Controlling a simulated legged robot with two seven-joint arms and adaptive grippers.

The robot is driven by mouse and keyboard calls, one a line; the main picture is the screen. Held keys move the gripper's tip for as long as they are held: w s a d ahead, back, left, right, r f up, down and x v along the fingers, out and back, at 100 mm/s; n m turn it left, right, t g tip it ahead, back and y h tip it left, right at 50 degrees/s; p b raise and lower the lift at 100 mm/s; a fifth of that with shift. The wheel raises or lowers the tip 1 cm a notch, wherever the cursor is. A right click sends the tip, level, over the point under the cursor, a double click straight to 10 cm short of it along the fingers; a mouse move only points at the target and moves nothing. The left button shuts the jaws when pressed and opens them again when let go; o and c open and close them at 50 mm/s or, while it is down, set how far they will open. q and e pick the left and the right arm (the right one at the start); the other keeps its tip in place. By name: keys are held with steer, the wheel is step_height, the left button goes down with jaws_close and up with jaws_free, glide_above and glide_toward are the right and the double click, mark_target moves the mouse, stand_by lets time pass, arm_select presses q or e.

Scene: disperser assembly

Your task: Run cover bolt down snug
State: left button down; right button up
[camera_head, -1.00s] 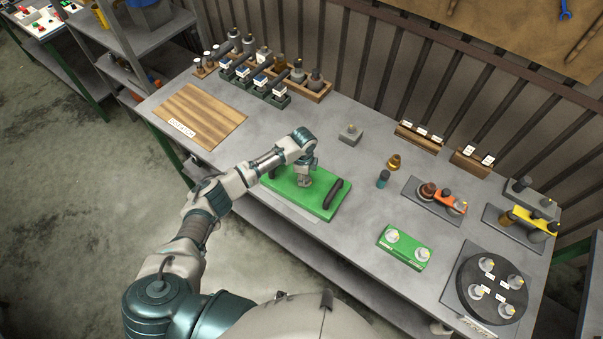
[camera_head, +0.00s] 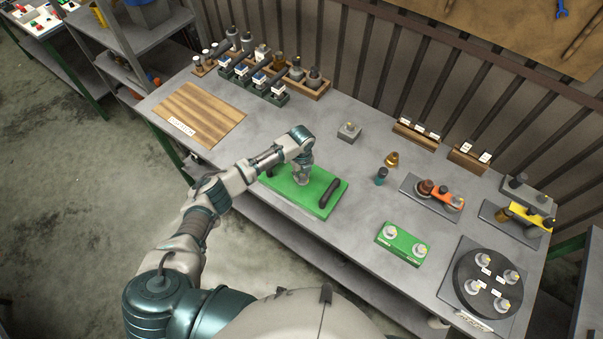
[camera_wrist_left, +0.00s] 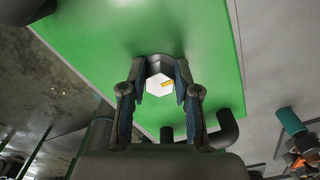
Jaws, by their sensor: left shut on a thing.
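The green cover (camera_head: 322,194) lies flat on the bench, with a dark handle (camera_head: 329,193) near its right end. My left gripper (camera_head: 302,183) points down at the cover's middle. In the left wrist view its fingers (camera_wrist_left: 160,92) are shut around the cover bolt (camera_wrist_left: 158,86), which shows a pale hexagonal face with a yellow mark. A dark rounded part sits just beyond the bolt, against the green surface. The bolt's shank and how far it is seated are hidden. My right gripper is not in view.
A small green block (camera_head: 403,244) with two round pieces and a black round turntable (camera_head: 488,284) stand to the right. A teal-and-dark cylinder (camera_head: 381,176) and a brass piece (camera_head: 391,159) stand nearer the cover. A wooden board (camera_head: 200,115) lies left. Bench between is clear.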

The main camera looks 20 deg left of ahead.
mark_target(301, 175)
arm_select(q)
steer(key=shift+r+m, duration=0.1)
steer(key=shift+m, duration=0.7)
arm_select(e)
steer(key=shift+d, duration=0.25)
arm_select(q)
steer(key=shift+m, duration=0.3)
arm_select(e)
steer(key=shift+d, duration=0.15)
arm_select(q)
steer(key=c, duration=0.8)
jaws_free()
steer(key=shift+c, duration=0.2)
steer(key=shift+r, duration=0.25)
step_height(301, 175, up, 11)
steer(key=shift+r, duration=0.2)
